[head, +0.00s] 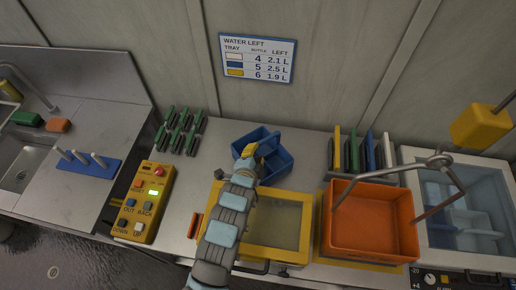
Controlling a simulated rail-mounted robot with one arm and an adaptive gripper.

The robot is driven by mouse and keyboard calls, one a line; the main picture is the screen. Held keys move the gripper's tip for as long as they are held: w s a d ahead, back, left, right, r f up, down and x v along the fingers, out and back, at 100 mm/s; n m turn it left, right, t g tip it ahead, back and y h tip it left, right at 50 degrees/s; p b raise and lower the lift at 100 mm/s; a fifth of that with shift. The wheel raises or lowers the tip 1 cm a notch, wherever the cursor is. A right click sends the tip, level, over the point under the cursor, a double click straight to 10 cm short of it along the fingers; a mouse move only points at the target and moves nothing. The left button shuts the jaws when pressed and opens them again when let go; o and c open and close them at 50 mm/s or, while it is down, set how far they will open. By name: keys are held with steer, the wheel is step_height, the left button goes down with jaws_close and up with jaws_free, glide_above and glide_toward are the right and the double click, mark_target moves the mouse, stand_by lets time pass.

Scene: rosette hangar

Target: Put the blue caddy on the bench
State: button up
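The blue caddy (275,165) is an open, compartmented blue box at the back middle of the grey bench (205,150), turned at an angle. I cannot tell whether it rests on the bench or hangs just above it. My gripper (249,157) is at the caddy's left and middle, over a yellow part that looks like its handle. My wrist hides part of the caddy's near left side. The fingertips are too small and covered to show whether they are open or shut.
A yellow-framed glass lid (279,224) lies in front of the caddy. An orange crate (371,219) with a metal handle stands right, before upright coloured panels (353,150). A yellow button box (143,203) and green-topped clips (180,131) are left. Bare bench shows between clips and caddy.

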steer(key=shift+v, duration=2.4)
